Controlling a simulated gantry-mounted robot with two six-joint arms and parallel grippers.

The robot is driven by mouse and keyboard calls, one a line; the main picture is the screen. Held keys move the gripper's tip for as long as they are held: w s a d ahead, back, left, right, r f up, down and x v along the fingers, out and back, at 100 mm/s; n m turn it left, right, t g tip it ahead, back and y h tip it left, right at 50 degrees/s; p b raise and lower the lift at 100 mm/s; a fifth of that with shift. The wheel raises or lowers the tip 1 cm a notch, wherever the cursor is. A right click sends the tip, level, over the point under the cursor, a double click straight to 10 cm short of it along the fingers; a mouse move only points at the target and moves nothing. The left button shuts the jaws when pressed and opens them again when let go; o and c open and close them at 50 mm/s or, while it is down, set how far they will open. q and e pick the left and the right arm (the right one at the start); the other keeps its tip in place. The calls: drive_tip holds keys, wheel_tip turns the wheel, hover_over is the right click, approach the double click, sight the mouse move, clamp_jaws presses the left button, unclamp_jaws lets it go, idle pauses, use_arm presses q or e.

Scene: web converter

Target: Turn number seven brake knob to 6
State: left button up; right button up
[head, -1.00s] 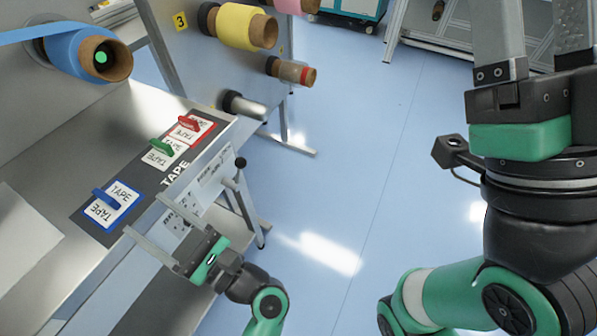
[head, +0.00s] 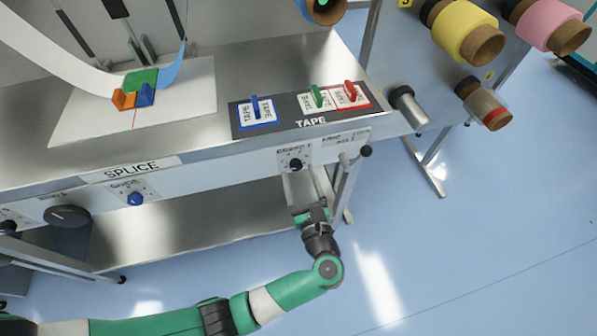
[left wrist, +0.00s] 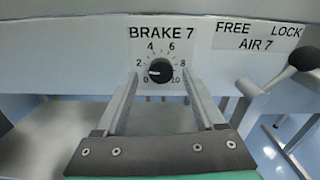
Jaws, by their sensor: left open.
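The brake 7 knob (left wrist: 160,70) is a small black round knob on the white front panel, inside a printed scale from 0 to 10. Its white mark points left, roughly between 0 and 2. In the head view the knob (head: 296,164) sits on the panel under the tape strip. My left gripper (left wrist: 161,77) is open, with one finger on each side of the knob in the picture and nothing between them. Whether the fingers touch the knob cannot be told. In the head view the left gripper (head: 305,172) reaches up to the panel from below. My right gripper is not in view.
An air 7 lever with a black ball (left wrist: 305,59) stands right of the knob, by a FREE/LOCK label (left wrist: 257,37). Blue, green and red tape handles (head: 318,97) lie on the table above. A blue guide knob (head: 135,199) is further left.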

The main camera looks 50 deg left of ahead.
use_arm(q)
drive_tip(key=shift+x, duration=1)
clamp_jaws()
